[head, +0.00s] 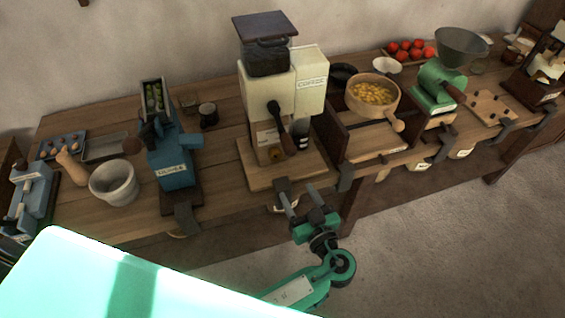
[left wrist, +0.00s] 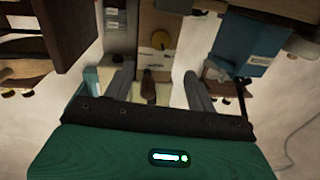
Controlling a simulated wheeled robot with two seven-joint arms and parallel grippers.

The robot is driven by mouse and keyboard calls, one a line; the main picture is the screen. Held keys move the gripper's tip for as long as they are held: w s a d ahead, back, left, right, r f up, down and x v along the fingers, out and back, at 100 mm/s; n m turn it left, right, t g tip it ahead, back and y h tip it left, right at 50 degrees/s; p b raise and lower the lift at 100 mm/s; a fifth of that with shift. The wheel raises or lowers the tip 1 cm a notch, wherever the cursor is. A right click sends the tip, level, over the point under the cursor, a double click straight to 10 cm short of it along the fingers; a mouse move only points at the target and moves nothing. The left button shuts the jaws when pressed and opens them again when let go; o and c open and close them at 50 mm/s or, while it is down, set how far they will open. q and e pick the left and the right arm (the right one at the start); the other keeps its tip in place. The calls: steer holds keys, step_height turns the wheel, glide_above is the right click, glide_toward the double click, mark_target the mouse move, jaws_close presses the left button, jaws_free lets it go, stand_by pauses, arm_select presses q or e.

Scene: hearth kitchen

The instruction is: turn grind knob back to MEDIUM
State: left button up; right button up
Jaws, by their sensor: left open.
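The cream coffee machine (head: 268,105) stands on a wooden board on the bench in the head view, with a dark hopper on top. I cannot tell the knob's setting. My left gripper (head: 301,201) is open and empty in front of the bench, below the machine. In the left wrist view its fingers (left wrist: 160,86) spread on either side of a brown handle (left wrist: 149,84), apart from the knob. My right gripper is not in view.
A blue grinder (head: 175,165) and a stone mortar (head: 113,183) stand left of the machine. A wooden stand with a bowl (head: 398,106) of yellow pieces and a green grinder (head: 438,88) stand right. Open floor (head: 450,230) lies before the bench.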

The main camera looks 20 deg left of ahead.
mark_target(277, 157)
arm_select(q)
steer(key=p+x, duration=0.4)
steer(key=x, duration=0.8)
steer(key=shift+w+a+r, duration=0.1)
steer(key=shift+w+a, duration=0.3)
steer(key=shift+w, duration=0.05)
